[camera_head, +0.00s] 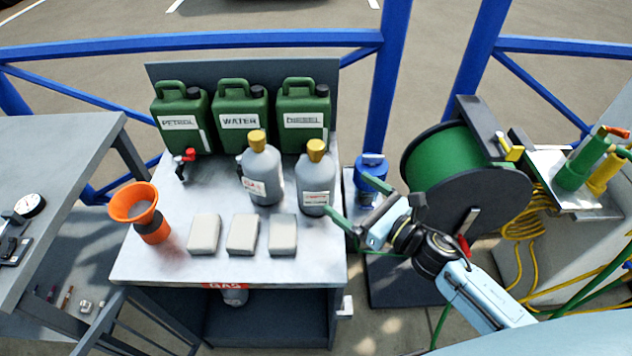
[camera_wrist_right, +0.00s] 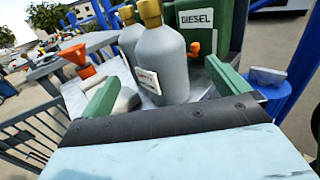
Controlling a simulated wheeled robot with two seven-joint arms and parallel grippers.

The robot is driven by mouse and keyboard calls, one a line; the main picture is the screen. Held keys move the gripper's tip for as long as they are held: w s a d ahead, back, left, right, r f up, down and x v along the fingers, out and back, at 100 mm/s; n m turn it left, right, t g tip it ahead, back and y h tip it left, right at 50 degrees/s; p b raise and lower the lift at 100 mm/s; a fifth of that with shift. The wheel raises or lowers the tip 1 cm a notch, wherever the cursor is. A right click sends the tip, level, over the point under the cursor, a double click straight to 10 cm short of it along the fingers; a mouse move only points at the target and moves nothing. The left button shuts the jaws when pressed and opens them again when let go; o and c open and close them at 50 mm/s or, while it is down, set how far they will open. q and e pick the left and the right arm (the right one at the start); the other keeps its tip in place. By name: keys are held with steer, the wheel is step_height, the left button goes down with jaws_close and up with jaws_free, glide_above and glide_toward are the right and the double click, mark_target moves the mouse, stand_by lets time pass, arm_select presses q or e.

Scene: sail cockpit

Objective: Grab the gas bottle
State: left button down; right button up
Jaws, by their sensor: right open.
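Two grey gas bottles with yellow caps stand upright on the metal table, the left one (camera_head: 262,175) slightly farther back and the right one (camera_head: 316,182) nearer my right gripper (camera_head: 350,205). My right gripper is open, at the table's right side, beside the right bottle. In the right wrist view, that bottle (camera_wrist_right: 163,65) stands between the two green fingers (camera_wrist_right: 162,72) in the picture, apparently beyond them; I cannot tell whether they touch it. The other bottle (camera_wrist_right: 130,38) is partly hidden behind it. My left gripper is not in view.
Green petrol (camera_head: 181,118), water (camera_head: 240,115) and diesel (camera_head: 303,115) cans stand behind the bottles. Several pale blocks (camera_head: 242,234) and an orange funnel (camera_head: 136,205) are in front and left. A blue bottle (camera_head: 371,172) and a green hose reel (camera_head: 440,160) stand right of the table.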

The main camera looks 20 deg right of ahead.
mark_target(331, 181)
steer(key=x, duration=0.6)
steer(key=shift+p+x, duration=0.4)
steer(key=shift+x, duration=2.2)
steer(key=c, duration=1.5)
steer(key=shift+r, duration=0.3)
steer(key=shift+c, duration=0.2)
